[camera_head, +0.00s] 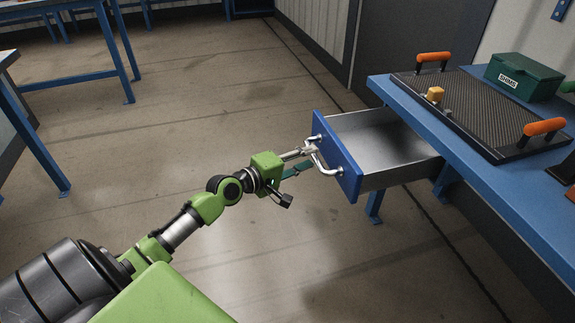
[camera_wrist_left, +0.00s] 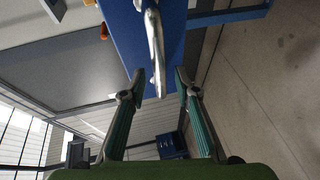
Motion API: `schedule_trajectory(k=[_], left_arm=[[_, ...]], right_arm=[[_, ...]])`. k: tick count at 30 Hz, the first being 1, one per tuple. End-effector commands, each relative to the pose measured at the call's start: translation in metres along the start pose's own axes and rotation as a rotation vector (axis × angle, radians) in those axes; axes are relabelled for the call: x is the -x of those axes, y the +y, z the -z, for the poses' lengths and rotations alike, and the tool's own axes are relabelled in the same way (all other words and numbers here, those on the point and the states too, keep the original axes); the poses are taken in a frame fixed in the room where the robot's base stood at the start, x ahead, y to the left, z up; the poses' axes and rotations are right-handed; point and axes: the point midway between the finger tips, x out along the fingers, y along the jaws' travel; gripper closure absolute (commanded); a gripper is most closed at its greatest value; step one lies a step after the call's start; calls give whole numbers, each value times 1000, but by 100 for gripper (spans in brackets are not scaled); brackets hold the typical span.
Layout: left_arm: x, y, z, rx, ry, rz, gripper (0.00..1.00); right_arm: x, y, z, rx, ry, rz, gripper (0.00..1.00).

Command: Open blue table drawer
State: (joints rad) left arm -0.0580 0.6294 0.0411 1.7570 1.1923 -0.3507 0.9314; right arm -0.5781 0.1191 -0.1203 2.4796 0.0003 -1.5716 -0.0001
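The blue table drawer (camera_head: 338,157) is pulled well out from under the blue table (camera_head: 468,150), and its grey metal inside shows empty. Its silver bar handle (camera_head: 326,169) is on the blue front. My left gripper (camera_head: 308,157) is at this handle, reaching in from the left. In the left wrist view, the handle (camera_wrist_left: 155,45) passes between the two fingertips of my left gripper (camera_wrist_left: 159,80). Gaps show on both sides of the bar, so the fingers are open around it. My right gripper is not in view.
On the table lie a dark board (camera_head: 480,105) with orange handles and a green box (camera_head: 524,75). Another blue table (camera_head: 75,77) stands at the far left. The floor (camera_head: 230,100) left of the drawer is clear.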

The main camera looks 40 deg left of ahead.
Motion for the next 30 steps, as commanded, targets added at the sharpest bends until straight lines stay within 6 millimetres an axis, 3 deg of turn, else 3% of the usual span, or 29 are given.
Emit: schedule_trajectory(k=[6, 15, 30], left_arm=[[41, -2, 0, -1, -1, 4, 71], [80, -2, 0, 1, -1, 3, 71], [90, 0, 0, 0, -1, 1, 71]], right_arm=[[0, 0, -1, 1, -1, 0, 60], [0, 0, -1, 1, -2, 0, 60], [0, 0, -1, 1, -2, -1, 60]])
